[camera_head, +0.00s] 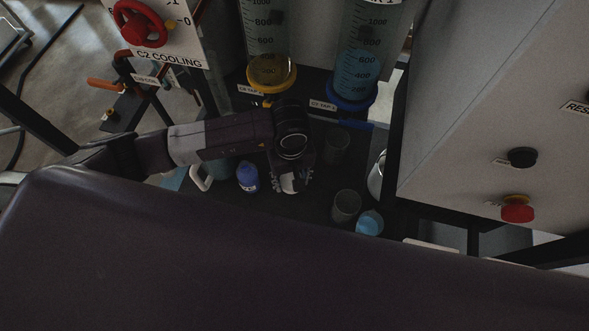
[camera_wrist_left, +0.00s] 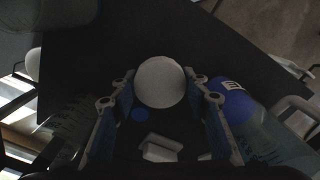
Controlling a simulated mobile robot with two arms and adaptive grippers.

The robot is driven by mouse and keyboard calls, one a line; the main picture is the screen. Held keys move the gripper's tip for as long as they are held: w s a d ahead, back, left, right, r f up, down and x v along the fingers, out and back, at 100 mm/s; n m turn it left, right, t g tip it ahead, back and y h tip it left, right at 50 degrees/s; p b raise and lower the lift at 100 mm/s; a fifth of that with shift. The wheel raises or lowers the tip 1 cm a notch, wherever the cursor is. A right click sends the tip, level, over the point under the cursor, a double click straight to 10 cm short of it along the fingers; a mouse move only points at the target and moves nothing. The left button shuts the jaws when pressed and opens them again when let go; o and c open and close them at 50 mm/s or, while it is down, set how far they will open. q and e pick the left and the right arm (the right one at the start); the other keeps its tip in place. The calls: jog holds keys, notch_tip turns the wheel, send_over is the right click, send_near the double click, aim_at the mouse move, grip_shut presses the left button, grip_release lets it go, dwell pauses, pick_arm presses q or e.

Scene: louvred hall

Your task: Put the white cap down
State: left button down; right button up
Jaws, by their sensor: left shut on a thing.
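The white cap (camera_wrist_left: 160,82) shows as a pale round disc between the fingertips of my left gripper (camera_wrist_left: 161,92) in the left wrist view. The gripper is shut on it, with a blue-padded finger on each side. In the head view my left gripper (camera_head: 290,181) points down over the dark table, and part of the white cap (camera_head: 289,184) shows at its tips. I cannot tell how high the cap is above the table. My right gripper is not in view.
A blue-capped bottle (camera_head: 247,178) stands just left of the gripper. Clear beakers (camera_head: 346,206) and a cup with blue liquid (camera_head: 369,223) stand to the right. Two graduated cylinders (camera_head: 366,50) stand behind.

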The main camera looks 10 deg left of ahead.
pick_arm(q)
jog(key=w, duration=0.2)
jog(key=shift+w, duration=0.4)
jog(key=f, duration=0.1)
jog(key=f+p, duration=0.1)
jog(key=shift+w+d+f, duration=0.1)
jog(key=shift+w+f, duration=0.2)
jog(key=shift+f, duration=0.45)
jog(key=shift+f, duration=0.15)
jog(key=shift+f+b, duration=0.5)
jog(key=shift+b, duration=0.15)
jog(key=c, duration=1.1)
grip_release()
